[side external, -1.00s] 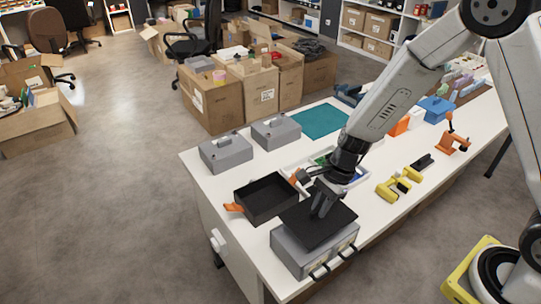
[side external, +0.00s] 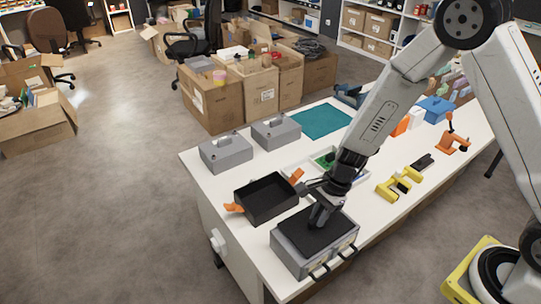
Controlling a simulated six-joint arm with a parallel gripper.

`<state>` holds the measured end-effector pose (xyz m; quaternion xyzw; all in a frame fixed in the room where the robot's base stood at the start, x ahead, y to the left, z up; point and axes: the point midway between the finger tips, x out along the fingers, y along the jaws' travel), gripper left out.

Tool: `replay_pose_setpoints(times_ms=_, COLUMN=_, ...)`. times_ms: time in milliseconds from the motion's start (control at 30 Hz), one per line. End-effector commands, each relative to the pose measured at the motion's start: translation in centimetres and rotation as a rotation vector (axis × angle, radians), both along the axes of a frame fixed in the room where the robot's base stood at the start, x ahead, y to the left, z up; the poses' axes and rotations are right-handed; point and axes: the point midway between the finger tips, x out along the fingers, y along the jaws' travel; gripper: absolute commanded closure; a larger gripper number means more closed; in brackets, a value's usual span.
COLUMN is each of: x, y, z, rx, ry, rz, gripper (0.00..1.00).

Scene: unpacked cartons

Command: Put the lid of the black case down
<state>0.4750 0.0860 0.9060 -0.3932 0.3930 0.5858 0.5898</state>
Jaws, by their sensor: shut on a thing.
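The black case (side external: 252,211) stands open-topped on the white table, with orange latches at its two ends. Its flat black lid (side external: 302,238) lies level over the top of a grey box (side external: 298,262) near the table's front corner, apart from the case. It appears to rest on the box, though any thin gap is too small to tell. My gripper (side external: 318,222) points down at the middle of the lid and is shut on it. The fingertips and the part they grip are mostly hidden.
Two grey boxes with handles (side external: 226,152) (side external: 276,131) stand behind the case. A tray with green and blue parts (side external: 325,160) is behind my gripper. A yellow part (side external: 398,185) and an orange clamp (side external: 452,139) lie to the right.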

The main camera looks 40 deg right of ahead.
Motion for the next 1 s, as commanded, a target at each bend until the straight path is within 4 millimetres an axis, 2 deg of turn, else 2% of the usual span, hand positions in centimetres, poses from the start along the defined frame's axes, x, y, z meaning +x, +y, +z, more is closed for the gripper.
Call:
replay_pose_setpoints(times_ms=167, x=0.0, y=0.0, z=-0.3, rx=0.000, ry=0.000, rz=0.000, gripper=1.00)
replay_pose_setpoints(times_ms=200, x=0.0, y=0.0, z=-0.3, rx=0.001, ry=0.000, rz=0.000, gripper=0.77)
replay_pose_setpoints(times_ms=267, x=0.0, y=0.0, z=-0.3, rx=0.001, ry=0.000, rz=0.000, gripper=0.58)
replay_pose_setpoints(times_ms=300, x=0.0, y=0.0, z=-0.3, rx=0.001, ry=0.000, rz=0.000, gripper=0.45)
replay_pose_setpoints(times_ms=767, x=0.0, y=0.0, z=-0.1, rx=0.000, ry=0.000, rz=0.000, gripper=0.45)
replay_pose_setpoints(times_ms=1000, x=0.0, y=-0.5, z=1.3, rx=0.002, ry=-0.001, rz=-0.002, gripper=0.45)
